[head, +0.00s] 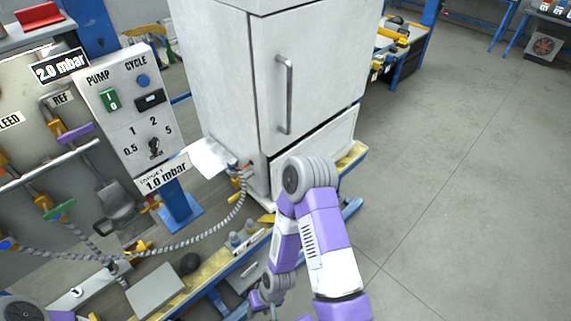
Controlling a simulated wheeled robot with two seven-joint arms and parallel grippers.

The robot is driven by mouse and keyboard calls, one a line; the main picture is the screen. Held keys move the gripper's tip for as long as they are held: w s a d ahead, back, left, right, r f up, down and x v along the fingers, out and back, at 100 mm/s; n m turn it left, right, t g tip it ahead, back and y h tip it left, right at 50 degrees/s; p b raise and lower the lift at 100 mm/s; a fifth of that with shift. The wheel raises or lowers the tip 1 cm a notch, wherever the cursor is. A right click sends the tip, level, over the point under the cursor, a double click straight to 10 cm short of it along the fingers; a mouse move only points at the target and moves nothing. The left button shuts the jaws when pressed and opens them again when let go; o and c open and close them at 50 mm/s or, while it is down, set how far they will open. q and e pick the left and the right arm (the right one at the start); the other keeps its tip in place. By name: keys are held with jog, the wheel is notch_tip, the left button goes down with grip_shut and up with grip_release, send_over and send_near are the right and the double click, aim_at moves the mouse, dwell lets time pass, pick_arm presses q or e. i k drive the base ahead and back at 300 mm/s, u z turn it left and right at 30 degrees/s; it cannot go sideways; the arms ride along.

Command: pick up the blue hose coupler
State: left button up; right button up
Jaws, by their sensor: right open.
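A small blue piece (8,244), which looks like the blue hose coupler, sits at the far left edge of the head view, by the end of a grey ribbed hose (190,240). It is small and partly cut off by the picture edge. My right gripper (263,304) is low in the middle, in front of the bench's front edge, well to the right of the blue piece. It is open, and no object shows between its fingers. Part of my left arm shows in the lower left corner, but its gripper is not in view.
A control box (128,120) with a knob stands on a blue post. A white cabinet (305,85) stands behind my right arm. A purple-handled valve (75,132) and a green-handled valve (58,211) are at left. A grey box (155,288) lies near the bench front. Open floor is at right.

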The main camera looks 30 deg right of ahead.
aim_at(234, 170)
jog(key=z, duration=0.65)
jog(key=k, duration=1.1)
jog(key=z, duration=1.15)
jog(key=i, duration=1)
jog(key=u, duration=0.3)
jog(key=i, duration=0.9)
jog(key=u, duration=0.75)
